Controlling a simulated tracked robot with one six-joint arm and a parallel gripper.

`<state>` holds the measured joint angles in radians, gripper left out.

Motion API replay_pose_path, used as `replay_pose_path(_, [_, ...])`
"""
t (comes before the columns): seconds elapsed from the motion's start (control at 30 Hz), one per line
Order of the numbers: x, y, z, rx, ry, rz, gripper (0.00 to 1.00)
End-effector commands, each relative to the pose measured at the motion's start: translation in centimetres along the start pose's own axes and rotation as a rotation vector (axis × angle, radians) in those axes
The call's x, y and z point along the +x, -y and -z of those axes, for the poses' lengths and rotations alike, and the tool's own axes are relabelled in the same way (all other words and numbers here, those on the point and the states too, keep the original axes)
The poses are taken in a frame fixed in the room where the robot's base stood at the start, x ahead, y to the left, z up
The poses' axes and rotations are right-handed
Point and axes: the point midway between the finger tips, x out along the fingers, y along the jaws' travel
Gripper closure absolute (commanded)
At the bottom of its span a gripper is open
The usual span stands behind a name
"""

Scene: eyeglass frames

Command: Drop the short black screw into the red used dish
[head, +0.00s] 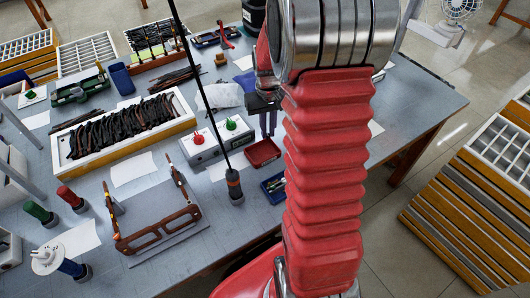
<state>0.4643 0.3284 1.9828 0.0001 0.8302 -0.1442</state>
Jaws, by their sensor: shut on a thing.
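My gripper (267,132) points down above the table, partly hidden by my red arm. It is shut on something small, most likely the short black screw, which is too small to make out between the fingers. The red dish (262,152) lies on the table just below and slightly left of the fingertips in the picture. I cannot tell how high the fingertips are above it.
A blue dish (272,187) with small parts sits in front of the red dish, partly behind my arm.

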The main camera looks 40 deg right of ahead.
Motion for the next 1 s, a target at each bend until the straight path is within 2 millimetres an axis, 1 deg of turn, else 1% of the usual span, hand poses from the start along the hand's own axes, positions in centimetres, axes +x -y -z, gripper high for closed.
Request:
replay_pose_path(0.17, [0.9,0.0,0.0,0.0,0.002,0.0,1.0])
replay_pose_path(0.6, [5.1,0.0,0.0,0.0,0.002,0.0,1.0])
replay_pose_path(0.8, [5.9,0.0,0.0,0.0,0.001,0.0,1.0])
replay_pose_path(1.0, [5.9,0.0,0.0,0.0,0.0,0.0,1.0])
